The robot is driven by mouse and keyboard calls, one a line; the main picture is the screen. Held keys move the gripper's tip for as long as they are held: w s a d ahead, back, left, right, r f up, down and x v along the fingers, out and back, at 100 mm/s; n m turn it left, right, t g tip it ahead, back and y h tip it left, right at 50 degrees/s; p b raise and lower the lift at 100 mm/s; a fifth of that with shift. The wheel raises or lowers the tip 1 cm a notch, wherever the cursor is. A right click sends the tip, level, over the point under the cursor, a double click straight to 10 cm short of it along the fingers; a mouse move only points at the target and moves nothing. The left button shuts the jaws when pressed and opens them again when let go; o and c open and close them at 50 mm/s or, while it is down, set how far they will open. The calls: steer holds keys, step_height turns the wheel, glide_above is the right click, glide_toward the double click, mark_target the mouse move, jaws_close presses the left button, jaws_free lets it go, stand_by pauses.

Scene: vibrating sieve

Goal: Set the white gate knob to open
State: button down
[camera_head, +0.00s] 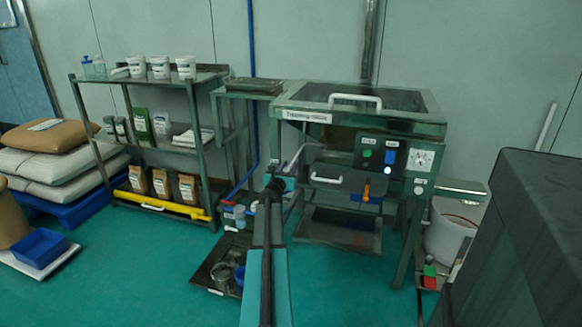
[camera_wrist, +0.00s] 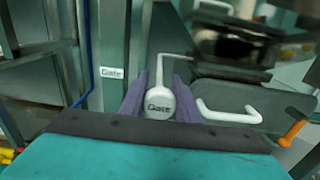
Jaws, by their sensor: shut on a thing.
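The white gate knob (camera_wrist: 158,104), a round end marked "Gate" on a bent white rod, sits between the two purple-grey fingers of my gripper (camera_wrist: 160,92) in the wrist view. The fingers are shut on its sides. In the head view, the white rod (camera_head: 294,158) shows at the machine's left side, with my gripper (camera_head: 284,178) at its lower end; my arm hides part of it. A small "Gate" label (camera_wrist: 112,73) is on the post left of the knob. Whether the knob is at open or closed cannot be told.
The sieve machine (camera_head: 350,122) has a white drawer handle (camera_wrist: 228,113) right of the knob and an orange lever (camera_wrist: 291,133) farther right. A shelf rack (camera_head: 150,147) stands left. A floor tray (camera_head: 207,271) with cups lies near my arm.

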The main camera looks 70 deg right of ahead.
steer(key=shift+s+a+b, duration=0.15)
steer(key=shift+a+b, duration=0.35)
steer(key=shift+a, duration=1.85)
steer(key=c, duration=1.4)
jaws_free()
steer(key=shift+a, duration=0.15)
glide_toward(286, 172)
steer(key=a, duration=0.3)
steer(key=shift+s+a+p, duration=0.15)
steer(key=shift+a+p, duration=0.2)
steer(key=shift+p, duration=0.05)
